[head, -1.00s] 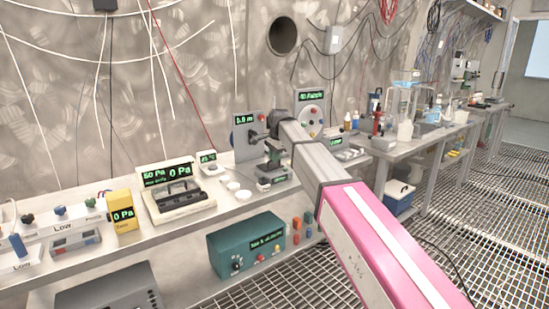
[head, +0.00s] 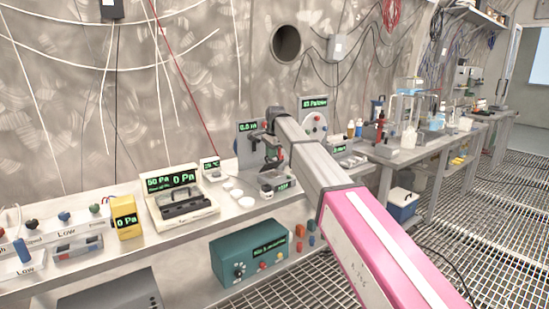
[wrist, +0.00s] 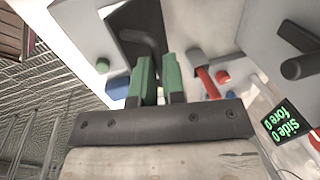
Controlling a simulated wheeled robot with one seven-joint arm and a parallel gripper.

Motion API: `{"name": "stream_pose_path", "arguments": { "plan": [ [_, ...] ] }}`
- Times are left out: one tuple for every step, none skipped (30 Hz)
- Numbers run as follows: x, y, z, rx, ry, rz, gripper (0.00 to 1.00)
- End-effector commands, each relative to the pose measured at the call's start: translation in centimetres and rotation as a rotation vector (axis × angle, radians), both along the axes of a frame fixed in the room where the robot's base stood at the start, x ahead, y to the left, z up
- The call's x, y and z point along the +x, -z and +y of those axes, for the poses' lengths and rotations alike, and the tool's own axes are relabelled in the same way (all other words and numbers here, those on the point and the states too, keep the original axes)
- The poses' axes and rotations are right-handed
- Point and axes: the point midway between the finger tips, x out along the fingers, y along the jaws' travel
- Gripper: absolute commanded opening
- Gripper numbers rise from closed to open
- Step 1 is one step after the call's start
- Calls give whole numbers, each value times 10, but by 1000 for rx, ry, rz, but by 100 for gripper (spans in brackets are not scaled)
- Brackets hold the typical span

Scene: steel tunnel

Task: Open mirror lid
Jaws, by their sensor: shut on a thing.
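In the wrist view my gripper (wrist: 159,80) has green fingers close together. They are shut on a dark curved handle (wrist: 142,40) that seems to belong to the mirror lid, a dark flat panel in a pale surround. The fingers hide the grasped part, and I cannot tell whether the lid is raised. In the head view my gripper (head: 273,158) is small at the bench, beside a small device with a green readout (head: 282,185). My arm covers part of that area.
Small white dishes (head: 236,193), an open case with a pressure readout (head: 180,200) and a yellow meter (head: 125,216) lie left. A teal box (head: 250,250) sits below.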

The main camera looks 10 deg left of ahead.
Motion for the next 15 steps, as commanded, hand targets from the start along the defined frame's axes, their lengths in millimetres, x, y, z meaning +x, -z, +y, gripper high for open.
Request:
{"name": "stream_pose_path", "arguments": {
  "plan": [
    [5, 2, 6, -1, -6, 2, 0],
    [7, 2, 8, -2, -6, 3, 0],
    [9, 1, 10, -2, -6, 3, 0],
    [11, 1, 12, -3, -7, 3, 0],
    [12, 1, 14, -3, -7, 3, 0],
    [15, 0, 17, -3, -7, 4, 0],
    [16, 0, 19, -3, -7, 4, 0],
    [18, 0, 21, -3, -7, 4, 0],
    [20, 0, 23, -3, -7, 4, 0],
    [22, 1, 25, -3, -7, 4, 0],
    [23, 1, 27, -4, -7, 4, 0],
    [26, 1, 30, -3, -7, 4, 0],
    [27, 1, 32, -3, -7, 4, 0],
    [29, 2, 34, -3, -7, 4, 0],
    [31, 2, 37, -3, -7, 4, 0]
  ]
}}
